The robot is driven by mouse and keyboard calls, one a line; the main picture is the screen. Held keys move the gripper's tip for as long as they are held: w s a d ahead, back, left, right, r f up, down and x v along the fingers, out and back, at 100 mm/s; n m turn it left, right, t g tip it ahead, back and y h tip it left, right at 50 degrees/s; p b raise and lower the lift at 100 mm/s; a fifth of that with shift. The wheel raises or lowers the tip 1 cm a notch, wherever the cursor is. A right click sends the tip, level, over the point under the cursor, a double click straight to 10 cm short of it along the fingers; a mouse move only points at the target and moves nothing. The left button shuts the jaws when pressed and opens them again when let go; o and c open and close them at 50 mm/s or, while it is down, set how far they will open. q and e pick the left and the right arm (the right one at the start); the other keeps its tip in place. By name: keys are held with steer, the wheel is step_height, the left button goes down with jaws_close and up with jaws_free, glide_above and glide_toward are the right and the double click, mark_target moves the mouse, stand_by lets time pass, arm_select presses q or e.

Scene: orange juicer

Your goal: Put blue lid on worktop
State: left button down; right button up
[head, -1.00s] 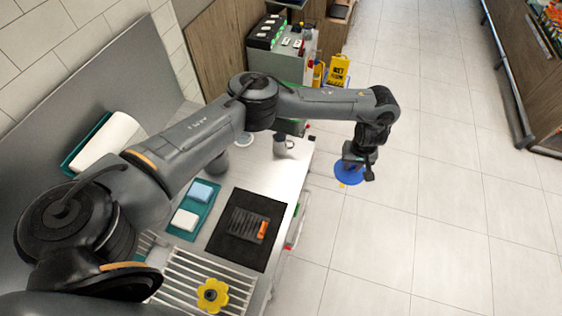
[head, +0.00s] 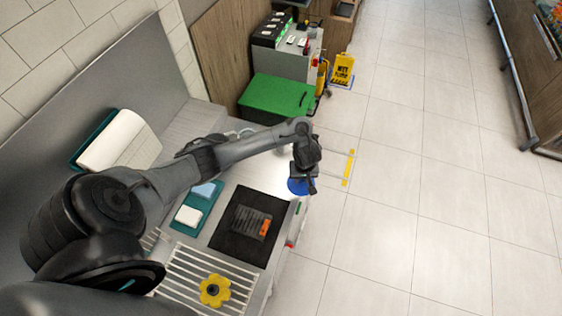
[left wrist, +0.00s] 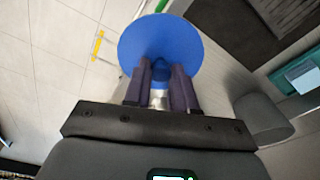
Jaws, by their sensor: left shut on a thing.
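The blue lid (head: 297,187) is a round disc with a knob, held in my left gripper (head: 304,180) near the right edge of the worktop (head: 265,175). In the left wrist view the blue lid (left wrist: 160,42) fills the space past the fingertips, and the left gripper (left wrist: 162,75) is shut on its knob. From the head view I cannot tell whether the lid touches the worktop or hangs above it. My right gripper is not in view.
A black mat (head: 230,236) with a dark slotted piece lies on the worktop. A teal tray (head: 186,214) holds a white and a light blue block. A yellow knob (head: 214,291) sits on a slatted rack. A green bin (head: 277,97) stands beyond the worktop.

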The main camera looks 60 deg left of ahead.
arm_select(q)
steer(key=shift+s+a+f, duration=0.1)
steer(key=shift+s+f, duration=0.1)
steer(key=shift+f, duration=0.15)
steer(key=s+a+f+b, duration=0.1)
steer(key=a+f+b, duration=0.1)
steer(key=a, duration=0.1)
steer(key=s+a+f+b, duration=0.1)
steer(key=a+f+b, duration=0.1)
steer(key=a, duration=0.2)
steer(key=s+a+f+b, duration=0.1)
steer(key=a+f+b, duration=0.1)
steer(key=a+b, duration=0.1)
steer(key=shift+s+a+f, duration=0.1)
steer(key=shift+a+f, duration=0.25)
steer(key=shift+a, duration=0.1)
steer(key=shift+f+b, duration=0.7)
steer(key=shift+f, duration=1.25)
steer(key=c, duration=0.9)
jaws_free()
steer(key=shift+f, duration=0.1)
